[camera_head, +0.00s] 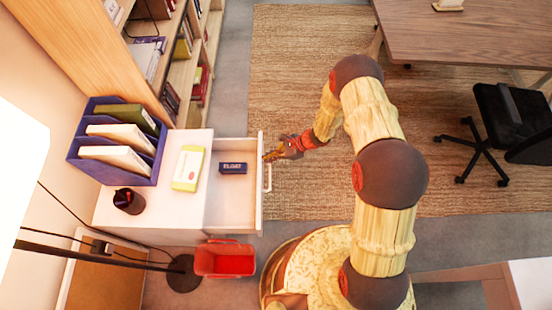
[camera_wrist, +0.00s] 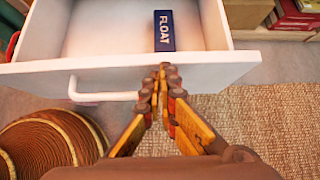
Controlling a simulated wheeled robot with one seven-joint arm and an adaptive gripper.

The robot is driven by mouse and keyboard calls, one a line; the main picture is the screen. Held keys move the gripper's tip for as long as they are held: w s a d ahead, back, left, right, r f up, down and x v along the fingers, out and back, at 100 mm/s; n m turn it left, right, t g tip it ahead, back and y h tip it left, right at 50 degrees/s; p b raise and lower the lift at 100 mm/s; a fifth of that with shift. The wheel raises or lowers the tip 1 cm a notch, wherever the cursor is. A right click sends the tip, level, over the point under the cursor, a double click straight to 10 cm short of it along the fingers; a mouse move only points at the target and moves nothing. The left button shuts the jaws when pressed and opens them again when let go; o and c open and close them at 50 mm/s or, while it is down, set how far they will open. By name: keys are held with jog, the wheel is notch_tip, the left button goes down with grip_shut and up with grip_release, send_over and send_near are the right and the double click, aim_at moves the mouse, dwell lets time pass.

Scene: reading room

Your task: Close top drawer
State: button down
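The white top drawer (camera_head: 233,206) stands pulled out from the white cabinet (camera_head: 160,215) in the head view. The drawer front carries a white bar handle (camera_wrist: 105,96). My gripper (camera_head: 268,156) is at the outer face of the drawer front, near the far end of the handle. In the wrist view my gripper's fingertips (camera_wrist: 162,72) are close together at the front, right of the handle, with nothing visible between them. I cannot tell whether they touch the front.
On the cabinet top stand a blue file holder (camera_head: 75,160), a yellow-white box (camera_head: 188,168) and a dark cup (camera_head: 129,201). A red bin (camera_head: 225,258) is on the floor beside the cabinet. A bookshelf (camera_head: 205,60) is behind. The woven rug (camera_head: 300,60) is mostly clear.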

jog(key=a+b, duration=0.2)
jog(key=a, duration=1.5)
jog(key=shift+w+a, duration=0.15)
jog(key=shift+a, duration=0.05)
jog(key=shift+f, duration=0.1)
